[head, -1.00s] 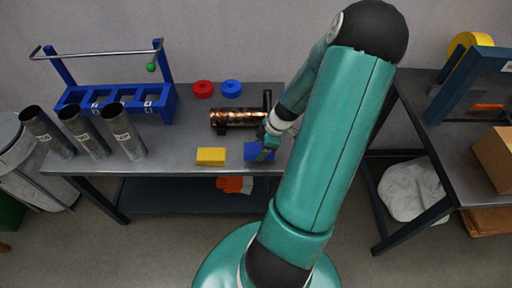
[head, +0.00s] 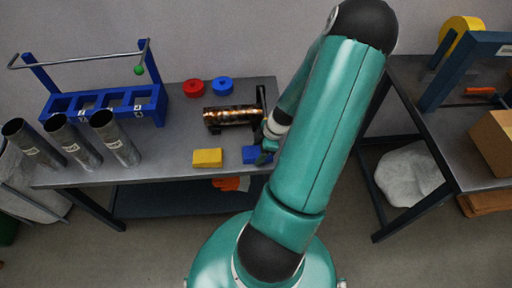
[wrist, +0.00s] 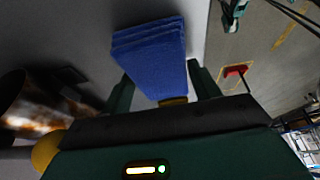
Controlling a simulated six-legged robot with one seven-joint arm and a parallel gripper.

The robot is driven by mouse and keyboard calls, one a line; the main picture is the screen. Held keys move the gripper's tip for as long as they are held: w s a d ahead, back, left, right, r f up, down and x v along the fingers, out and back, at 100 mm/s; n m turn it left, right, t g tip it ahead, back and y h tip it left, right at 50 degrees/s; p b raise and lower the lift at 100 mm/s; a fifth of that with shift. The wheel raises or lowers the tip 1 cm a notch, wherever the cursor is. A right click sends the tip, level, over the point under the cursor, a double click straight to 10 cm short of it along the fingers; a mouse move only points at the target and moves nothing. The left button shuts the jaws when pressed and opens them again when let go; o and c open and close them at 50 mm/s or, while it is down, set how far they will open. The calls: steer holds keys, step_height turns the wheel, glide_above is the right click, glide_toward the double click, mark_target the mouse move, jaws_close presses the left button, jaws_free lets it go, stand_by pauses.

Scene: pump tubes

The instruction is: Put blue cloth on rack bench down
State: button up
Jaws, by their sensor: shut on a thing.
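The folded blue cloth (head: 250,154) is at the front right of the grey rack bench (head: 178,140), beside a yellow folded cloth (head: 207,158). My gripper (head: 265,153) is at the right end of the blue cloth, partly hidden behind my arm. In the wrist view the layered blue cloth (wrist: 152,52) sits between the two fingers of my gripper (wrist: 165,92), which is shut on it. Whether the cloth touches the bench top or hangs just above it, I cannot tell.
The blue rack (head: 105,103) stands at the back left, with several metal tubes (head: 115,138) in front. A red ring (head: 193,88), a blue ring (head: 223,86) and a scorched pump tube (head: 233,116) lie behind the cloths. A second bench (head: 440,130) stands at the right.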

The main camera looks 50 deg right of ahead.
steer(key=shift+s, duration=0.2)
steer(key=shift+f, duration=0.15)
steer(key=o, duration=0.6)
steer(key=v, duration=1.2)
steer(key=shift+r, duration=0.2)
